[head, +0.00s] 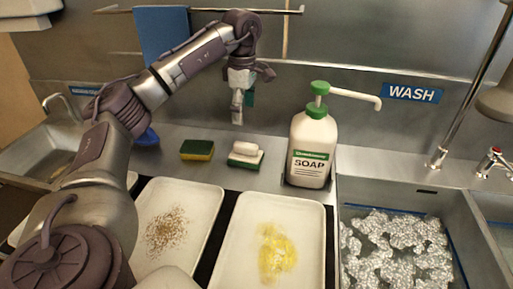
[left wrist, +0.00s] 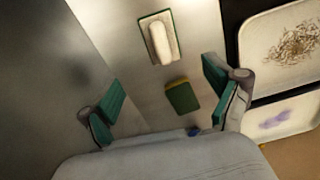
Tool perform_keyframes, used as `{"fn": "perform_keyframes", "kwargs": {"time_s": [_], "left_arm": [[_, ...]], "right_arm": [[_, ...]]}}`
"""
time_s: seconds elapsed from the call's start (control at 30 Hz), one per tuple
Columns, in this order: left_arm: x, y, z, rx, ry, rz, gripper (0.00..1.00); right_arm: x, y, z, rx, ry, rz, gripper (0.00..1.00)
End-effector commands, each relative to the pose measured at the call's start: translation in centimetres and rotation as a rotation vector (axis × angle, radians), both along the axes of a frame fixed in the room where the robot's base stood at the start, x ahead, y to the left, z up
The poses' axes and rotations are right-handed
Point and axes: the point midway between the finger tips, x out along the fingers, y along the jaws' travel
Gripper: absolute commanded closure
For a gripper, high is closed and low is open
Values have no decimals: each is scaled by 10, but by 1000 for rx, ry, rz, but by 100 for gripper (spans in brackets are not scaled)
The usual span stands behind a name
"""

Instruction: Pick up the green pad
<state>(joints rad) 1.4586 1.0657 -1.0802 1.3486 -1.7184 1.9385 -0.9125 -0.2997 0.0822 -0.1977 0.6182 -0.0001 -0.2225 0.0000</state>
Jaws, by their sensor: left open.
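A sponge with a dark green top and a yellow side (head: 197,150) lies flat on the steel ledge; it also shows in the left wrist view (left wrist: 182,98). To its right lies a green-edged pad (head: 243,163) with a pale upper layer and a white rounded bar on top (head: 246,148). This pad also shows in the left wrist view (left wrist: 175,53). My left gripper (head: 237,112) is open and empty, above and behind the two. In the left wrist view its green-lined fingers (left wrist: 163,85) stand wide apart, with the sponge between and beyond them. My right gripper is not seen.
A white soap bottle (head: 313,145) with a green pump stands right of the pads. Two white trays (head: 225,265) with brown specks and yellow residue lie in front. A sink with crumpled, foil-like pieces (head: 400,250) is at right. A blue cloth (head: 160,35) hangs behind.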

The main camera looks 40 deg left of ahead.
Motion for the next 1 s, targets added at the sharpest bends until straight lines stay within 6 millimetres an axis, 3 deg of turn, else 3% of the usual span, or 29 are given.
{"fn": "perform_keyframes", "kwargs": {"time_s": [0.3,0.57,0.83,1.0], "left_arm": [[-1,0,-60,0,4,1,10],[0,-1,-80,1,4,0,10],[2,-4,-119,1,4,0,10],[3,-4,-128,0,1,0,10]], "right_arm": [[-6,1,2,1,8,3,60],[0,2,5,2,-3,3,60],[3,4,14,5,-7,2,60],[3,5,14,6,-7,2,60]]}}
